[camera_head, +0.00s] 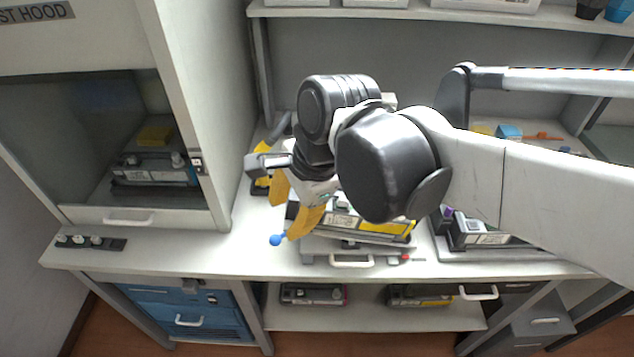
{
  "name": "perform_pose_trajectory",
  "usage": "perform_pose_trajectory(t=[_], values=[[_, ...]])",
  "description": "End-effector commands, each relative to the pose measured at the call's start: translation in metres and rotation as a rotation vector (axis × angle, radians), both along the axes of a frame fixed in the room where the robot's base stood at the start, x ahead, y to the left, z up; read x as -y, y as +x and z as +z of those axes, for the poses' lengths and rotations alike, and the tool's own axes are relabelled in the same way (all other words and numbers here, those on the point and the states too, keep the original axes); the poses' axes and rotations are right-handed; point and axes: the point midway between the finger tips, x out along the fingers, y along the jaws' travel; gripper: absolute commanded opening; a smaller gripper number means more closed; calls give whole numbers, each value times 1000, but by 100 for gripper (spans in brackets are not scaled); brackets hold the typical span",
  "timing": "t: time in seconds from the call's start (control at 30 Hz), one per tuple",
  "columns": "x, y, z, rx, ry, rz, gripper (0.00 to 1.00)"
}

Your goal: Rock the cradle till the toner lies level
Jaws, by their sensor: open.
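The cradle (351,261) stands on the bench in the middle, with a white handle along its front. A dark toner cartridge (345,233) with a pale label and a yellow panel lies in it and looks tilted, its right end lower in the picture. My arm hides the back of both. My gripper (285,221) has yellow fingers and is open at the cradle's left end. A blue ball knob (276,240) shows just below the fingertips. I cannot tell whether the fingers touch it or how it joins the cradle.
A hood (216,130) with another cartridge (155,169) behind its glass stands at left. More cartridges sit in a tray (500,254) at right and on the shelf below (375,318). A dark strip (90,242) lies at the bench's left edge. The bench between strip and knob is clear.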

Motion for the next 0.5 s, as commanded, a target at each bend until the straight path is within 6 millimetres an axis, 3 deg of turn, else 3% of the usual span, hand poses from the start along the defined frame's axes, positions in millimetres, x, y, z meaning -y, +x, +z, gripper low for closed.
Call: perform_pose_trajectory(t=[0.5], values=[[-2,3,2,-3,-22,32,44]])
